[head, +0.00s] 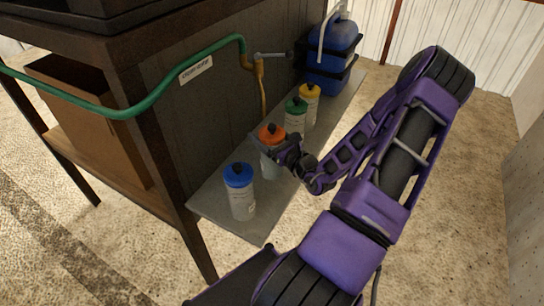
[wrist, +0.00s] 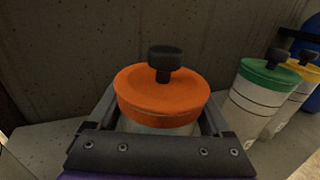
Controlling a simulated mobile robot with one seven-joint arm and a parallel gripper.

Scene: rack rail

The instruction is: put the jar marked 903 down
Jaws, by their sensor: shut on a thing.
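A clear jar with an orange lid and black knob (head: 272,135) is between the fingers of my gripper (head: 284,152), which is shut on it. In the wrist view the orange lid (wrist: 162,95) fills the middle, with a finger on each side of the jar. The jar looks upright, on or just above the grey shelf (head: 217,205); its base is partly hidden, so I cannot tell whether it touches. No number 903 is readable on any jar.
A blue-lidded jar (head: 240,192) stands nearer on the shelf. Green-lidded (head: 295,115) and yellow-lidded (head: 309,101) jars stand farther along, before a blue container (head: 333,55).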

